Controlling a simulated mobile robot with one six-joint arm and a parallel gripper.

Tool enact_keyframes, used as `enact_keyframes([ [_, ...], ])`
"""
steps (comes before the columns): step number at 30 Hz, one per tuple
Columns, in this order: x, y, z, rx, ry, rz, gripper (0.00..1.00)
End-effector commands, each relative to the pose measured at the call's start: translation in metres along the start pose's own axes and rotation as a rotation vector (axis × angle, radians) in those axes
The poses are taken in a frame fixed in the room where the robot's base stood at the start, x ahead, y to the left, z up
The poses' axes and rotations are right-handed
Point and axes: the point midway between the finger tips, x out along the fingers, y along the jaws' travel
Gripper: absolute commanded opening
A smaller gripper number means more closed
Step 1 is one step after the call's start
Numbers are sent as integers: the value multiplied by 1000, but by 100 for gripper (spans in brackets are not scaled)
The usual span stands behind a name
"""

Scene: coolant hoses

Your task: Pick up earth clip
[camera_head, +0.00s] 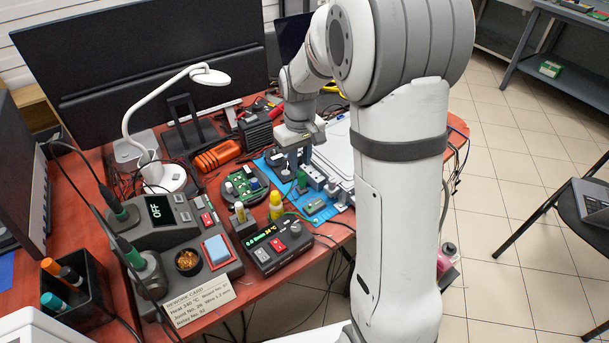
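My gripper (293,163) is at the end of my arm, pointing down over the blue mat (271,169) on the red-brown bench. It is small in the picture, and I cannot tell whether its fingers are open or shut. Small dark and grey parts are close around the fingertips. I cannot pick out the earth clip for certain among them; it may be hidden by the gripper or too small to tell. A green circuit board in a round holder (245,186) is left of the gripper.
A yellow bottle (275,206) and a black meter box (278,246) stand in front of the mat. A rework station (173,222) and a white lamp (163,178) are on the left. An orange tool (217,155) lies behind.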

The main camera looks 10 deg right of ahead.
Motion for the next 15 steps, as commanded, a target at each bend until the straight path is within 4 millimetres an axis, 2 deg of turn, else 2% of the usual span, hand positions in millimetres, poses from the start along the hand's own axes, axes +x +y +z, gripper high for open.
enact_keyframes([
  [12,57,-3,9,0,-2,-1,24],
  [15,64,-3,9,0,-2,0,24],
])
